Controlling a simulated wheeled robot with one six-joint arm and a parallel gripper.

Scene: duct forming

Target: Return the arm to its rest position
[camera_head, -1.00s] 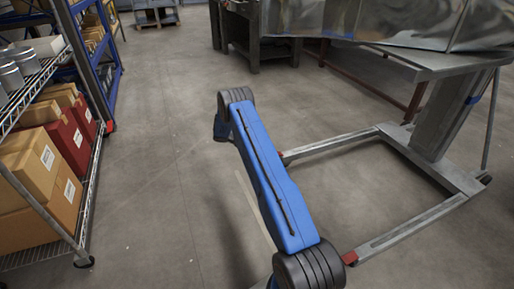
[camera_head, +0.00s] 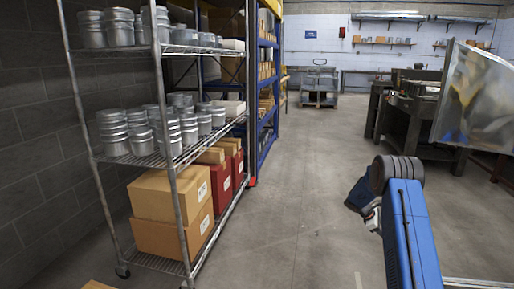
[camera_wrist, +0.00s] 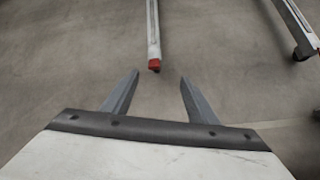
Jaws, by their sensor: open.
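My arm (camera_head: 409,232) shows as a blue link with a dark ribbed joint at the lower right of the head view. My gripper (camera_wrist: 158,95) is in the wrist view, with its two grey fingers spread apart and nothing between them. Beyond the fingertips is bare concrete floor and the red-tipped end of a metal leg (camera_wrist: 154,40). In the head view the gripper's fingers cannot be made out behind the arm.
A wire shelf rack (camera_head: 176,163) with metal cans and cardboard boxes (camera_head: 165,197) stands at the left. A blue rack (camera_head: 267,100) is behind it. Shiny sheet metal (camera_head: 478,98) and a dark workbench (camera_head: 410,115) are at the right. The middle aisle floor (camera_head: 300,200) is clear.

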